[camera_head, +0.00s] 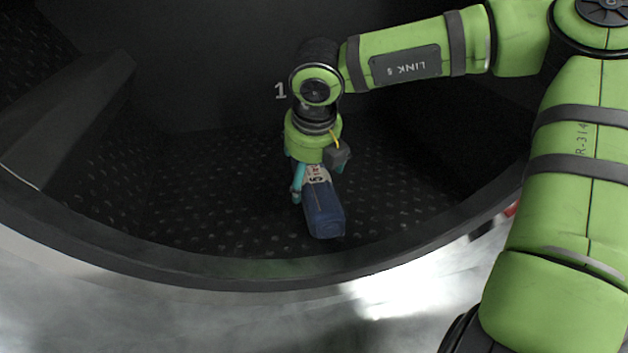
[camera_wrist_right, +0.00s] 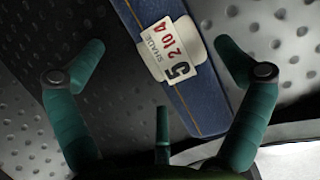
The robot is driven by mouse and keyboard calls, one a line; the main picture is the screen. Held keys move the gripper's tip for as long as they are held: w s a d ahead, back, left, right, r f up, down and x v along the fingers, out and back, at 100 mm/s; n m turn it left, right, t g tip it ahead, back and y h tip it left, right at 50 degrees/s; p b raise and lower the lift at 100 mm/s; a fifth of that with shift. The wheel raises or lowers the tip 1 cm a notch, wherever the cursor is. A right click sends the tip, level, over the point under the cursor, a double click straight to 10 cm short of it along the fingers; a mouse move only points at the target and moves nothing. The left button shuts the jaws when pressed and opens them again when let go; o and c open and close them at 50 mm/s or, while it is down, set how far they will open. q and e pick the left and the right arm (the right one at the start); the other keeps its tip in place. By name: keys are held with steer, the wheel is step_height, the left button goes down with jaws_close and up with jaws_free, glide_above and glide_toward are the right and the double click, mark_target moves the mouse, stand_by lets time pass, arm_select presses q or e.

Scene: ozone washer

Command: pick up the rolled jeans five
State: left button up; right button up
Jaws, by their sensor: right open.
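The rolled jeans five (camera_head: 324,210) is a dark blue roll with a white label. It lies on the perforated floor of the dark drum in the head view. My right gripper (camera_head: 318,190) points down over the label end of the roll. In the wrist view its teal fingers (camera_wrist_right: 165,75) are spread wide on both sides of the roll, with clear gaps between them and the cloth. My left gripper is not in view.
The drum's curved rim (camera_head: 240,272) runs across the front of the head view. A raised dark paddle (camera_head: 75,115) stands at the left inside the drum. The drum floor (camera_head: 190,205) left of the roll is bare.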

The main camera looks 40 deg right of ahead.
mark_target(308, 176)
steer(key=x, duration=0.3)
steer(key=shift+d+f, duration=0.15)
steer(key=shift+f, duration=0.15)
steer(key=shift+w+f, duration=0.1)
steer(key=shift+f, duration=0.05)
steer(key=c, duration=1.2)
steer(key=shift+c, duration=0.7)
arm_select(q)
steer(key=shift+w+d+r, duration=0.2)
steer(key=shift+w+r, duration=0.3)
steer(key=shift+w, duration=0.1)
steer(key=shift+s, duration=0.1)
